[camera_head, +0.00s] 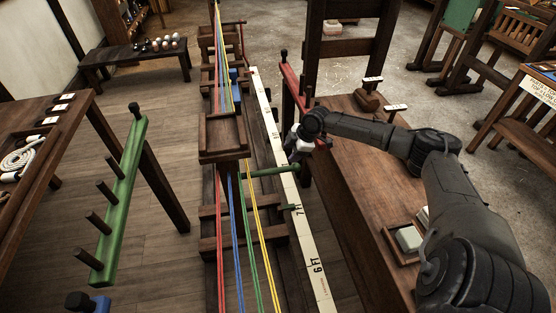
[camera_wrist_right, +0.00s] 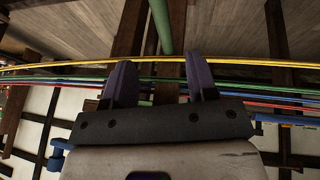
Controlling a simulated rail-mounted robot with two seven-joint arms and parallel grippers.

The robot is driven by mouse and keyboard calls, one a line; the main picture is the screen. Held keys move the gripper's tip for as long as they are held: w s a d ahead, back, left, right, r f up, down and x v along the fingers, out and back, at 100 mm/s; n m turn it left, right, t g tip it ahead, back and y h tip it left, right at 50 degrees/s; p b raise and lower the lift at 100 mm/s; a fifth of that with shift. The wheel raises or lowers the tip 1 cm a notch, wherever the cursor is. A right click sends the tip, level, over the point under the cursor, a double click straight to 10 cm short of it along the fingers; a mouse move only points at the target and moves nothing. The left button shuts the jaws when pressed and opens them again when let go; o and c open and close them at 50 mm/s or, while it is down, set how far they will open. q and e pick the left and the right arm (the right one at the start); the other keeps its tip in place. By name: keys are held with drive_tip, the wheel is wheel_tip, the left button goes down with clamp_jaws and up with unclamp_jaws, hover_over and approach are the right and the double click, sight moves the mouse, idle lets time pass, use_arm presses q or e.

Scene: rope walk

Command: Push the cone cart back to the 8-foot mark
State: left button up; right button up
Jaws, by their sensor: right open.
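The cone cart (camera_head: 222,138) is a dark wooden, tray-topped block on the long track, with coloured strands running past it. Its green handle bar (camera_head: 272,172) sticks out to the right across the white marked board (camera_head: 309,250), above the 7 FT mark. The 6 FT mark is nearer; the farther numbers are too small to read surely. My right gripper (camera_head: 295,154) is just above the handle's right end. In the wrist view, my right gripper (camera_wrist_right: 160,75) has its fingers apart, with a green bar (camera_wrist_right: 162,25) beyond the gap; contact cannot be told. My left gripper is out of view.
A brown bench (camera_head: 345,190) stands right of the track under my right arm. A green pegged rail (camera_head: 118,205) and a table (camera_head: 45,125) stand at left. A red rail (camera_head: 291,82) on a post is close behind my right gripper.

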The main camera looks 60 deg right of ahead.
sight(277, 169)
drive_tip(key=b+x, duration=0.3)
drive_tip(key=x, duration=0.7)
drive_tip(key=shift+w+a+f, duration=0.1)
drive_tip(key=shift+f, duration=0.1)
drive_tip(key=shift+w+a+f+b, duration=0.1)
drive_tip(key=shift+w+f+b, duration=0.2)
drive_tip(key=shift+f+b, duration=0.25)
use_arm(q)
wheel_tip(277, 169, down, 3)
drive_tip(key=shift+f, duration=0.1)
use_arm(e)
drive_tip(key=shift+f, duration=0.15)
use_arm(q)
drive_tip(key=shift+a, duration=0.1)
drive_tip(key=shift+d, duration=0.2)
use_arm(e)
clamp_jaws()
